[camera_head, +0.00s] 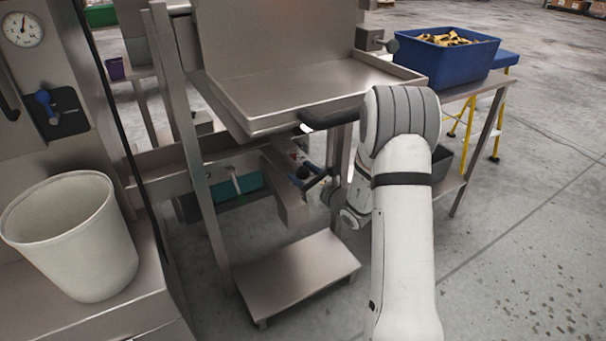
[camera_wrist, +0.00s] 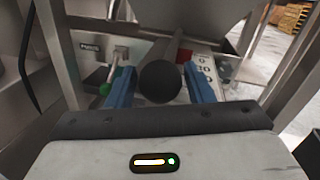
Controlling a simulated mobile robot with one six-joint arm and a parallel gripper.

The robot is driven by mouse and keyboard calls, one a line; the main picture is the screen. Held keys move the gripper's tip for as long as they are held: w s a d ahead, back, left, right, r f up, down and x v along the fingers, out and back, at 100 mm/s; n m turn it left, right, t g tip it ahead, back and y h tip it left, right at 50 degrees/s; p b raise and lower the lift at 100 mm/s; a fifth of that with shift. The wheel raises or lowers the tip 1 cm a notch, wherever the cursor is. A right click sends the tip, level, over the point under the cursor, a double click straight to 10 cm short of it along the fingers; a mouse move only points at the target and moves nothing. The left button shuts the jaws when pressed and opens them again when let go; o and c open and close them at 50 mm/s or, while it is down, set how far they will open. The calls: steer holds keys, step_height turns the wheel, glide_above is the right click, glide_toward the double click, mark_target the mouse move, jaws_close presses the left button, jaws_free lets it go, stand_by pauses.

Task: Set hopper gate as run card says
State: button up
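A lever with a dark round knob (camera_wrist: 160,82) sits under the steel hopper pan. In the wrist view the knob is between the two blue fingers of my gripper (camera_wrist: 160,88). The fingers are apart, one on each side of the knob; whether they touch it I cannot tell. In the head view the knob (camera_head: 302,173) shows at my gripper's fingers, under the pan (camera_head: 290,97). A white plate with dark and red marks (camera_wrist: 205,68) is partly hidden behind the right finger. Its marks are too small to read. I cannot make out a run card with legible text.
A cream bucket (camera_head: 75,235) stands on the steel bench at left, near a panel with a dial (camera_head: 22,29) and blue handle (camera_head: 45,103). A blue crate (camera_head: 455,60) is at upper right. A low steel shelf (camera_head: 295,275) lies below. Frame legs flank my arm.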

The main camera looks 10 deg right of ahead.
jaws_close()
steer(key=v, duration=0.5)
steer(key=shift+s+a+b, duration=0.25)
steer(key=shift+s+b, duration=0.1)
steer(key=shift+s, duration=0.15)
steer(key=shift+s+f, duration=0.15)
steer(key=shift+s, duration=0.2)
steer(key=shift+o, duration=1.3)
jaws_free()
steer(key=shift+d, duration=0.1)
steer(key=p+v, duration=0.1)
steer(key=v, duration=0.6)
steer(key=shift+s+p, duration=0.35)
steer(key=shift+s, duration=0.05)
steer(key=shift+d, duration=0.2)
